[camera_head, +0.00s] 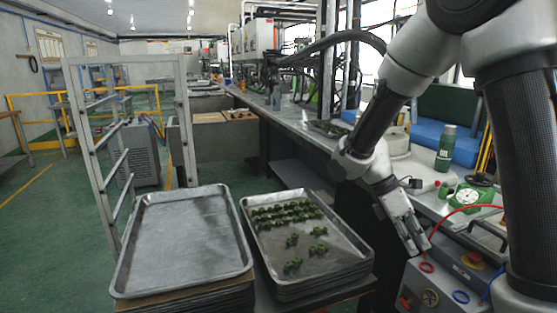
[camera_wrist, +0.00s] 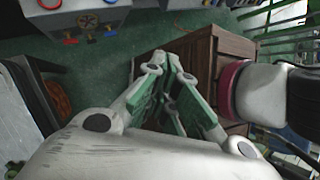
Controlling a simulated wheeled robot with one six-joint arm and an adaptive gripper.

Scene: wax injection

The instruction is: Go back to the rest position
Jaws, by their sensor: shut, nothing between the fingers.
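My gripper (camera_head: 415,246) hangs at the right of the head view, pointing down, beside the red-and-grey machine and to the right of the trays. It is shut and empty.
An empty metal tray (camera_head: 182,285) stands left of a tray (camera_head: 335,262) holding several green wax pieces. A machine (camera_head: 450,268) with red and blue fittings stands close by my gripper. A green bottle (camera_head: 446,148) stands on the long bench (camera_head: 285,125). Floor at left is open.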

